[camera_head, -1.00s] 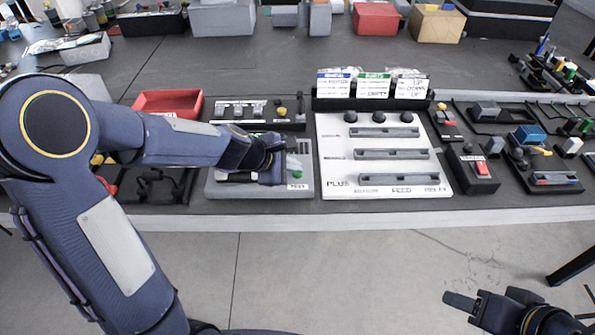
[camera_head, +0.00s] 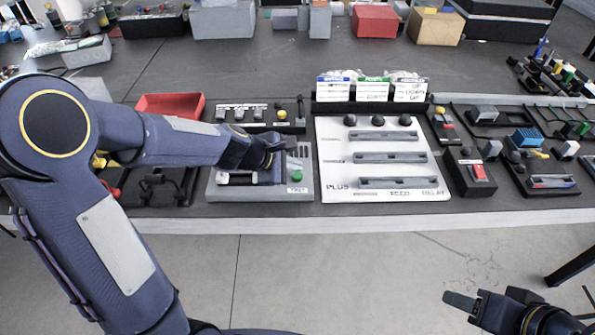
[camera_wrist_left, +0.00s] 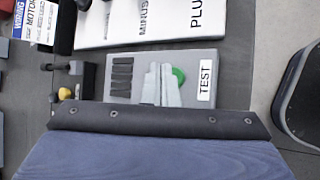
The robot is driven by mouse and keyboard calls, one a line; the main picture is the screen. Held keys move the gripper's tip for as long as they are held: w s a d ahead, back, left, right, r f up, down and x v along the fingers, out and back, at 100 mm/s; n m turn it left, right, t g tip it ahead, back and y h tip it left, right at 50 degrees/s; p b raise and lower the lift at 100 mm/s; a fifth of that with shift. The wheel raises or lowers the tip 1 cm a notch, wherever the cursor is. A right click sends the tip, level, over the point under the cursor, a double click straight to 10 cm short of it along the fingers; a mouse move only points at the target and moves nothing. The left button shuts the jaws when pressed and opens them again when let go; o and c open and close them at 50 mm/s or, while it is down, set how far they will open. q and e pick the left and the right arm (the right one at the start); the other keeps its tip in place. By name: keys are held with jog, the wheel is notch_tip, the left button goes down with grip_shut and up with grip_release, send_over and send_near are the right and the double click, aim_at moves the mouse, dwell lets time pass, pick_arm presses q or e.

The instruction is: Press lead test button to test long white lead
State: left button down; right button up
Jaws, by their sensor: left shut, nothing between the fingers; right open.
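The grey test box (camera_head: 260,192) stands at the front of the bench, with a green button (camera_head: 297,176) and a TEST label at its right end. A whitish piece (camera_head: 238,180), possibly the long white lead, shows at its left part, partly covered by my arm. My left gripper (camera_head: 278,170) is shut and empty, over the box just left of the button. In the left wrist view, its closed fingers (camera_wrist_left: 162,84) are beside the green button (camera_wrist_left: 179,75) and overlap its edge; contact cannot be told. My right gripper (camera_head: 466,304) is open, low in front of the bench.
A white PLUS board (camera_head: 335,170) with grey slotted bars stands right of the box. Behind the box is a dark holder (camera_head: 262,126) with small parts. A red tray (camera_head: 170,105) sits at the back left. A red-switch box (camera_head: 480,172) is farther right.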

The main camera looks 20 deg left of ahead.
aim_at(293, 176)
pick_arm(q)
notch_tip(293, 176, up, 5)
jog(key=p, duration=0.5)
dwell(0.4)
dwell(0.5)
jog(key=s+a+r+m, duration=0.2)
jog(key=s+r+m, duration=0.7)
jog(key=s, duration=0.4)
jog(key=s+a+f+m+g+y, duration=0.1)
jog(key=s+a+m, duration=0.2)
jog(key=s+m, duration=0.5)
jog(key=s+p, duration=0.1)
jog(key=s, duration=0.5)
jog(key=shift+f+m+g+y, duration=0.3)
jog(key=shift+f+m+y, duration=0.1)
